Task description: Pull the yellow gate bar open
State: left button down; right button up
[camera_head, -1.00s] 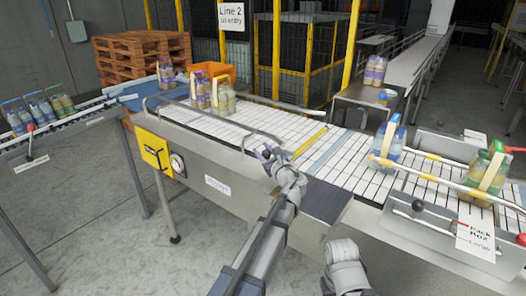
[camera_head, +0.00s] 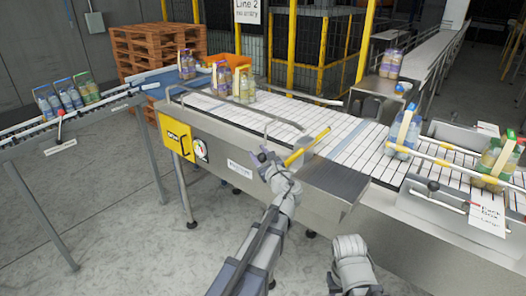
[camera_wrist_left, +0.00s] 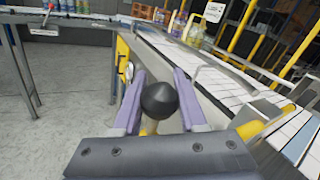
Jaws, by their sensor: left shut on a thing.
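The yellow gate bar (camera_head: 309,145) lies at a slant over the near edge of the white slatted conveyor. Its far end is over the belt and its near end sticks out past the edge towards me. In the left wrist view the bar (camera_wrist_left: 250,130) shows at the right, beyond the gripper. My left gripper (camera_head: 264,157) is at the near end of the bar. In the left wrist view its two purple-grey fingers (camera_wrist_left: 158,92) close around a round black knob (camera_wrist_left: 160,101) with a yellow stem below it.
Bottle packs (camera_head: 232,83) stand on the belt at the far left, others (camera_head: 404,135) at the right. A metal guard rail (camera_head: 283,117) runs along the near edge. A yellow box (camera_head: 177,139) is on the conveyor's side.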

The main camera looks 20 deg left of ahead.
pick_arm(q)
jog(key=shift+s+a, duration=0.3)
jog(key=shift+s, duration=0.55)
jog(key=shift+c, duration=2.3)
grip_release()
jog(key=v, duration=0.8)
